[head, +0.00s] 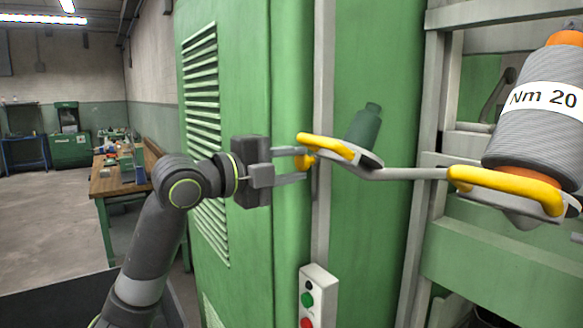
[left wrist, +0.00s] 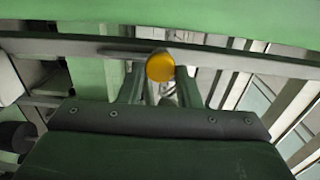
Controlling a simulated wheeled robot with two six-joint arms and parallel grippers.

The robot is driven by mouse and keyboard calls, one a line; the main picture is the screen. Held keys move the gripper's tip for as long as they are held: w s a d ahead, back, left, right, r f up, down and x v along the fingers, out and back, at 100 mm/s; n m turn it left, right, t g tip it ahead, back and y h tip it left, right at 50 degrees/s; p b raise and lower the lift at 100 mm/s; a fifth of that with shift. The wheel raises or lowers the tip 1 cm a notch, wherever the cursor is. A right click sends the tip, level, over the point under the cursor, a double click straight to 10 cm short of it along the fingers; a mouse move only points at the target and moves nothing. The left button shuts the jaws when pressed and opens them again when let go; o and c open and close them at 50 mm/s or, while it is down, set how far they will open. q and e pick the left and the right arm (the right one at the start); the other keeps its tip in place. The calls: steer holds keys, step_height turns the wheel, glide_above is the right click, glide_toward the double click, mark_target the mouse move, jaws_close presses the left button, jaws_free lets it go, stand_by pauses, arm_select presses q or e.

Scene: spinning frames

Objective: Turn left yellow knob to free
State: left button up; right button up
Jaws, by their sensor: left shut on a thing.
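The left yellow knob (head: 309,160) sits under the left end of a yellow-edged holder (head: 335,145) on a grey bar. My left gripper (head: 303,165) reaches in from the left and is shut on this knob, one finger above and one below in the head view. In the left wrist view the knob (left wrist: 160,67) shows as a round yellow end between the tips of my left gripper (left wrist: 159,82). The fingers partly hide the knob in the head view, and its turn position cannot be told. My right gripper is not in view.
A large grey yarn spool (head: 545,110) marked "Nm 20" stands on another yellow-edged holder (head: 508,187) at right. A dark green bobbin (head: 363,127) stands on the left holder. A green cabinet (head: 245,60) is close behind my arm. A button box (head: 318,298) is below.

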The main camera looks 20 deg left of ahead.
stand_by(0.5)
arm_select(q)
steer(key=o, duration=0.7)
steer(key=shift+c, duration=0.2)
steer(key=b+v, duration=0.9)
steer(key=v, duration=0.8)
steer(key=shift+s+a+f, duration=0.1)
steer(key=shift+a, duration=0.05)
